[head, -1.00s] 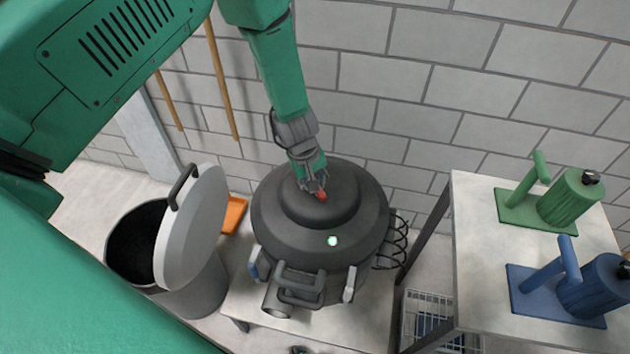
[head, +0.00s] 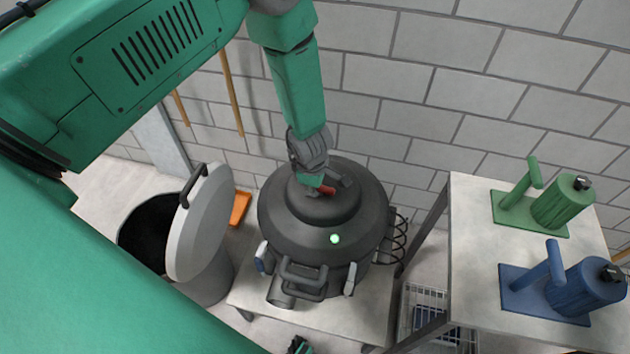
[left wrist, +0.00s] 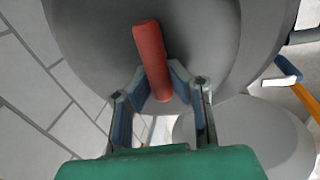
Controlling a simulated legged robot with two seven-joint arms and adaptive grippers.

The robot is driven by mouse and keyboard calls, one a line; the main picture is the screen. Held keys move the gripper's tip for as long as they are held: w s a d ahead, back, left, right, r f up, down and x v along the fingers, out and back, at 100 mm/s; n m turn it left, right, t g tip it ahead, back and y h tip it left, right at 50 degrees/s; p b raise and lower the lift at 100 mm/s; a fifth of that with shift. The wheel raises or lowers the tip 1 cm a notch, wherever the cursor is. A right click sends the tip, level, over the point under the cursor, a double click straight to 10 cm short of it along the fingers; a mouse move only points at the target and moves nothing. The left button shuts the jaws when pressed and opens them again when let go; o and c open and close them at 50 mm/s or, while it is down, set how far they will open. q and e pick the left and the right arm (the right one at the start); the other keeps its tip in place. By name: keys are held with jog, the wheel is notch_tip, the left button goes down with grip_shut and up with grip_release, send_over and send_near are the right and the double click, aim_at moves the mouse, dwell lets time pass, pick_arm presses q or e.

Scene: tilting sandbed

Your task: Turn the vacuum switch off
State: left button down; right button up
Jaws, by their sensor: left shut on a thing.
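The dark grey vacuum (head: 285,228) stands on a low pale table, with a round raised top and a lit green light (head: 334,239) on its front slope. A red switch lever (head: 328,190) is on its top; it also shows in the left wrist view (left wrist: 149,52) as a red bar. My left gripper (head: 327,184) is down at the vacuum's top, shut on the red switch lever, which lies between its fingers (left wrist: 160,82) in the left wrist view. A small dark and green part at the bottom edge looks like my right gripper (head: 300,345); its fingers are unclear.
A grey bin (head: 205,275) with its lid (head: 198,225) raised stands left of the vacuum. At right, a table (head: 470,235) holds a green device (head: 560,205) and a blue device (head: 585,290). A wire basket (head: 425,315) is below. A block wall stands behind.

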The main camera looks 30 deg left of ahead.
pick_arm(q)
jog(key=shift+d+r+n+p, duration=0.1)
jog(key=shift+d+n+p, duration=0.25)
jog(key=shift+n, duration=0.15)
jog(key=shift+w, duration=0.1)
jog(key=c, duration=1.7)
grip_release()
jog(key=shift+d+r, duration=0.1)
jog(key=shift+r, duration=0.05)
jog(key=r, duration=0.3)
jog(key=s+r, duration=0.1)
jog(key=r, duration=0.3)
jog(key=s+r, duration=0.1)
jog(key=r, duration=0.3)
jog(key=shift+d+r, duration=0.2)
jog(key=shift+d, duration=0.2)
